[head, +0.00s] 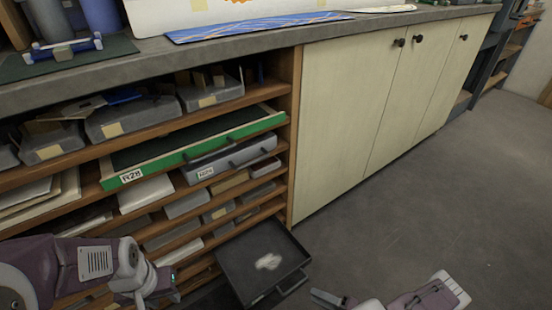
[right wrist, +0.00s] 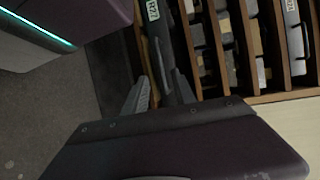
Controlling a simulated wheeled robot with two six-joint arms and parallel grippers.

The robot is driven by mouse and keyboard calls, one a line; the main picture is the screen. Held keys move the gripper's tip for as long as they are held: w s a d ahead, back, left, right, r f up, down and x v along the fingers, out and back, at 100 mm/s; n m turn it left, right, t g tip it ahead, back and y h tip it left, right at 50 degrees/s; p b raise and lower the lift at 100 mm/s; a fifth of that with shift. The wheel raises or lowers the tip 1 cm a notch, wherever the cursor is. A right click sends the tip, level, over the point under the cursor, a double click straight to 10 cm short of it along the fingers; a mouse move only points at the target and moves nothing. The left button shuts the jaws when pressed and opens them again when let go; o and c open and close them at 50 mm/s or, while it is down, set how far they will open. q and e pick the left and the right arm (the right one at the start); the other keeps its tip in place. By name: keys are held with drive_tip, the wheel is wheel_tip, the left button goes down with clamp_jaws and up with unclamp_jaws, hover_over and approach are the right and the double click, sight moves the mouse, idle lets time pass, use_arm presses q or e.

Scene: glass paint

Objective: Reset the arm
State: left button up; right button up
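My left arm comes in at the lower left of the head view. Its gripper end (head: 165,287) is in front of the lower shelves, and its fingers are not clear. My right gripper (head: 335,299) is at the bottom edge of the head view, just right of the dark pulled-out tray (head: 232,262) and close to its handle (head: 292,283). In the right wrist view, the right gripper's fingers (right wrist: 160,92) look apart, with nothing clearly held between them. The tray front, labelled R22 (right wrist: 153,11), lies just beyond them; contact cannot be told.
The wooden shelf unit (head: 297,100) holds a green tray (head: 190,150), a grey R24-type tray (head: 232,158) and several boxes. A grey worktop (head: 260,39) runs above it. Cream cupboards (head: 345,110) stand to the right. Open floor (head: 430,200) lies at the right.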

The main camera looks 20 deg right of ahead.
drive_tip(key=w+d+r+n+g+y+p, duration=0.1)
drive_tip(key=w+d+r+n+g, duration=0.1)
drive_tip(key=w+r+n+g, duration=0.35)
drive_tip(key=w+a+r+n+g+h+p, duration=0.1)
drive_tip(key=a+r+n+g, duration=0.25)
drive_tip(key=r, duration=0.25)
drive_tip(key=w+a+r+n+g+h, duration=0.1)
drive_tip(key=w+a+r+n+g, duration=0.1)
drive_tip(key=a+r+n, duration=0.3)
drive_tip(key=w+a+r+n+g+p, duration=0.1)
drive_tip(key=r+n+g, duration=0.1)
drive_tip(key=r, duration=0.5)
drive_tip(key=s+a+r+n+h, duration=0.2)
drive_tip(key=s+a+r+h, duration=0.2)
drive_tip(key=s+r+h, duration=0.35)
drive_tip(key=s+d+m+t+h, duration=0.2)
drive_tip(key=d+m, duration=0.2)
wheel_tip(320, 180, up, 38)
drive_tip(key=w+d+m+p, duration=0.1)
drive_tip(key=m+p, duration=0.2)
drive_tip(key=p, duration=3.5)
drive_tip(key=shift+w+f+m+p, duration=0.25)
drive_tip(key=shift+m+p, duration=0.1)
drive_tip(key=shift+m, duration=0.05)
